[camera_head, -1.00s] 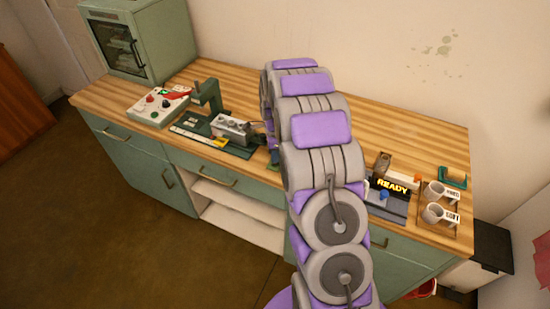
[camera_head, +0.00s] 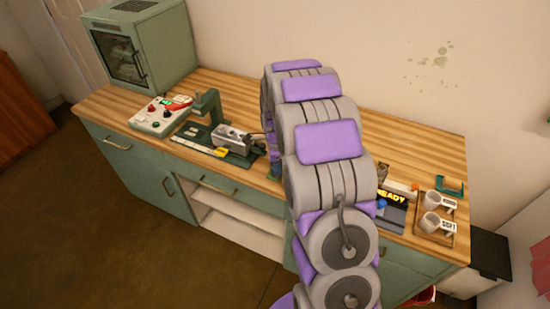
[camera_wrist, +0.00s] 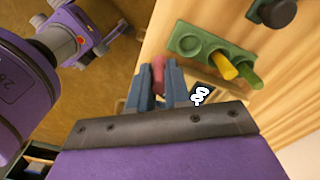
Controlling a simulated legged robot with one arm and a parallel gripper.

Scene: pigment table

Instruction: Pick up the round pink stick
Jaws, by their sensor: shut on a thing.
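In the wrist view the round pink stick (camera_wrist: 158,70) shows as a pink end between the blue-grey fingers of my gripper (camera_wrist: 157,82). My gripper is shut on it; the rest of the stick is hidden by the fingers. A green holder (camera_wrist: 187,43) with round cups lies to the right of the fingers. A yellow stick (camera_wrist: 222,67) leans in one cup, and a greenish stick (camera_wrist: 250,77) is in the cup beside it. In the head view my arm hides the gripper and the stick.
In the head view the wooden counter (camera_head: 400,150) carries a control box (camera_head: 160,116), a green stand (camera_head: 208,106) and a green cabinet (camera_head: 140,45) on the left. Bare wood lies along the back.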

